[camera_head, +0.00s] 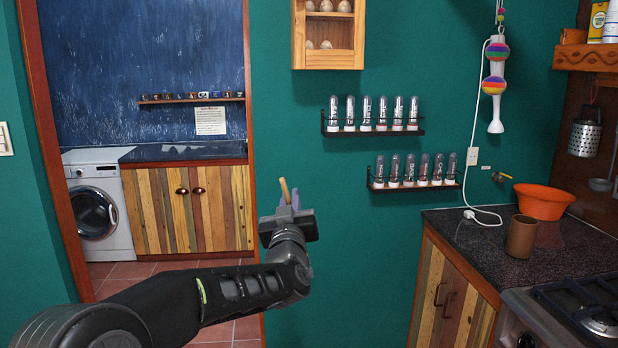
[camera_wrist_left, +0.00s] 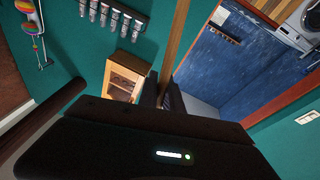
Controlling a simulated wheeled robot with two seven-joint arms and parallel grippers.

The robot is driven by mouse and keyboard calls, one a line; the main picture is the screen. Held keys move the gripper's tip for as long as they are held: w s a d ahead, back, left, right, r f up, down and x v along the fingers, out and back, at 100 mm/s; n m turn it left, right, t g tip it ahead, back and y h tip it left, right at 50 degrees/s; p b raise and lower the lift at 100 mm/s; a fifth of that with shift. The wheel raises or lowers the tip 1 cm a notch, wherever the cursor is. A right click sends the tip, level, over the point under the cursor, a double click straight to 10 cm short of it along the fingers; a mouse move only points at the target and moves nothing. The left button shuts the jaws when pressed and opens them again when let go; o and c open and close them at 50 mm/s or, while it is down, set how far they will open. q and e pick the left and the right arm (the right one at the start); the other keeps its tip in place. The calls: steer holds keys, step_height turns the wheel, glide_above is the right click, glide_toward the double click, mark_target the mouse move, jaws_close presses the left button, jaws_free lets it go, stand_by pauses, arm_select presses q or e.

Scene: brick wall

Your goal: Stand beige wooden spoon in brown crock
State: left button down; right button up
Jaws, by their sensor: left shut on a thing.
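The brown crock (camera_head: 521,236) stands upright on the dark countertop at the right of the head view. Its inside is mostly hidden. My left gripper (camera_head: 287,207) is in the middle of the head view, well left of the crock and apart from it. It is shut on the beige wooden spoon (camera_head: 284,189), and a short tan length sticks up above the fingers. The spoon (camera_wrist_left: 176,40) also shows in the left wrist view as a long narrow strip reaching the top edge. The rest of the spoon is hidden. My right gripper is not in view.
An orange bowl (camera_head: 543,202) sits just behind the crock. A stove (camera_head: 580,310) is in front of it, and a white cable (camera_head: 483,218) lies on the counter to the left. Two racks of tubes (camera_head: 374,131) hang on the teal wall.

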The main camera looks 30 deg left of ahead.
arm_select(q)
steer(key=w+d+f+m+t+h, duration=0.1)
steer(key=w+d+f+h, duration=0.1)
steer(key=f, duration=0.9)
steer(key=w+d+f+m+h, duration=0.1)
steer(key=w+d+f, duration=0.1)
steer(key=f, duration=0.9)
steer(key=s+d+f+m+t+h, duration=0.1)
steer(key=d+f+m+h, duration=0.15)
steer(key=d+f, duration=0.4)
steer(key=s+d+f+m+t+h, duration=0.1)
steer(key=s+d+f+h, duration=0.15)
steer(key=f, duration=0.75)
steer(key=s+d+f+m+h, duration=0.1)
steer(key=s+d+f+h, duration=0.15)
steer(key=d, duration=0.45)
steer(key=s+d+f+m+h, duration=0.1)
steer(key=s+d+f+h, duration=0.15)
steer(key=d, duration=0.35)
steer(key=s+d+r+y, duration=0.1)
steer(key=s+r, duration=0.3)
steer(key=r, duration=0.6)
steer(key=shift+d+t+p, duration=0.3)
steer(key=shift+d+p, duration=0.15)
steer(key=shift+d, duration=0.15)
steer(key=shift+f+n, duration=0.1)
steer(key=shift+n, duration=0.15)
